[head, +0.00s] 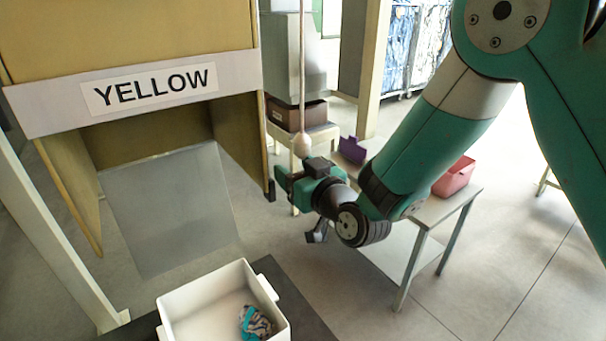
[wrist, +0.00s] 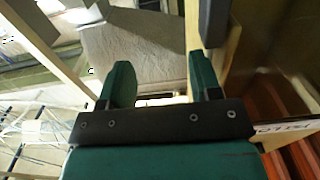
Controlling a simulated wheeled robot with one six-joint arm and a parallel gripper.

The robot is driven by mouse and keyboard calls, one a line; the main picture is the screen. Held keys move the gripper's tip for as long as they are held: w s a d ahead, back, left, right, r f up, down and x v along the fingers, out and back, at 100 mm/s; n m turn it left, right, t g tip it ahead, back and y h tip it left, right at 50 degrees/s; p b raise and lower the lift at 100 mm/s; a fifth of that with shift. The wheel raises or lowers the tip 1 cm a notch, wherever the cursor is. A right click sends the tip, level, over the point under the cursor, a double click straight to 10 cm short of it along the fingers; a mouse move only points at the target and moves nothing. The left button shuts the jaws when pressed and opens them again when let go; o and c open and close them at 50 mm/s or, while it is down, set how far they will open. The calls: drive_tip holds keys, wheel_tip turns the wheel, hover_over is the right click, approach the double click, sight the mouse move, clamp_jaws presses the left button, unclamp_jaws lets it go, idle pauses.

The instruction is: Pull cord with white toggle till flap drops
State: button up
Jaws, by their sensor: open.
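The pale cord (head: 302,70) hangs straight down from the top of the head view. Its whitish toggle (head: 301,146) is at the lower end. My gripper (head: 281,180) is just below and left of the toggle in the head view; the depth between them is hard to judge. In the wrist view my gripper (wrist: 162,82) has its two green fingers apart, with no toggle or cord visible between them. The grey flap (head: 170,210) hangs sloping down under the bin marked YELLOW (head: 150,88). It seems to show in the wrist view too (wrist: 135,45).
A white open crate (head: 180,308) stands below the flap with a crumpled grey and teal cloth item (head: 256,322) inside. A bench (head: 425,210) with a pink bin (head: 454,176) is behind my arm. A purple bin (head: 352,150) stands near it.

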drive_tip(key=b+v, duration=1.7)
drive_tip(key=b, duration=0.5)
drive_tip(key=shift+d, duration=0.2)
drive_tip(key=shift+s, duration=0.15)
